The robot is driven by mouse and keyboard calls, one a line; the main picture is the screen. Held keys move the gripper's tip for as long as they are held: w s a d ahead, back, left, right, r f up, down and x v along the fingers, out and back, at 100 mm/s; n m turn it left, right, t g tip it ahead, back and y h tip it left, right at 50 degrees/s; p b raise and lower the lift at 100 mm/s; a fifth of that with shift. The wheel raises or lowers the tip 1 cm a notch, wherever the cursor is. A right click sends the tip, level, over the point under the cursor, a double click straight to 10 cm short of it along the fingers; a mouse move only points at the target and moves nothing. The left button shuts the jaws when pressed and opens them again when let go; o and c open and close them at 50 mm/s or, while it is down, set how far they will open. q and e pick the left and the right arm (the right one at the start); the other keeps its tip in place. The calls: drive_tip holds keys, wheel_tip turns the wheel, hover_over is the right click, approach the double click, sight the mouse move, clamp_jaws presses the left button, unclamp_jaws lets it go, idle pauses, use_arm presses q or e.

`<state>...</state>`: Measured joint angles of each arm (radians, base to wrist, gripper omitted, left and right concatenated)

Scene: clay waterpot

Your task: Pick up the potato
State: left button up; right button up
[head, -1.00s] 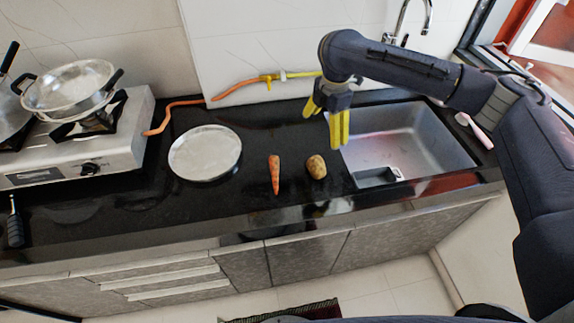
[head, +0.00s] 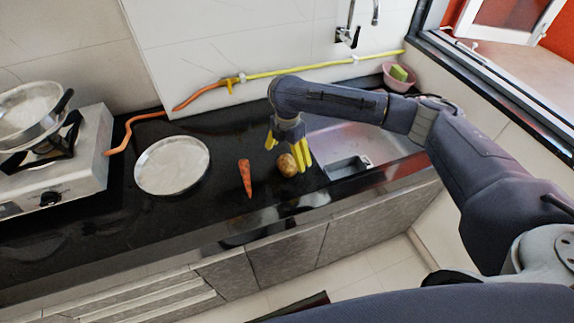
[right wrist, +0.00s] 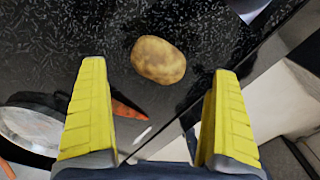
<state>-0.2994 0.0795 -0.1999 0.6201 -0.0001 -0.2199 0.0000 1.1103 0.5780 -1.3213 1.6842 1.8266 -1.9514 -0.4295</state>
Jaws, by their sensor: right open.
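The brown potato (head: 287,165) lies on the black counter, between the carrot and the sink. My right gripper (head: 287,156) is open and empty, with its yellow fingers pointing down close to the potato in the head view. In the right wrist view the potato (right wrist: 158,60) lies beyond the fingertips, roughly midway between them, with a gap to both fingers (right wrist: 155,78). My left gripper does not show.
An orange carrot (head: 245,178) lies just left of the potato. A round metal plate (head: 172,166) is further left. The sink (head: 350,140) opens to the right. A stove (head: 85,165) with pans stands at the far left. A yellow and orange hose (head: 300,68) runs along the back wall.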

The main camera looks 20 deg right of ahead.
sight(287, 160)
drive_tip(key=shift+f, duration=2.9)
drive_tip(key=c, duration=1.4)
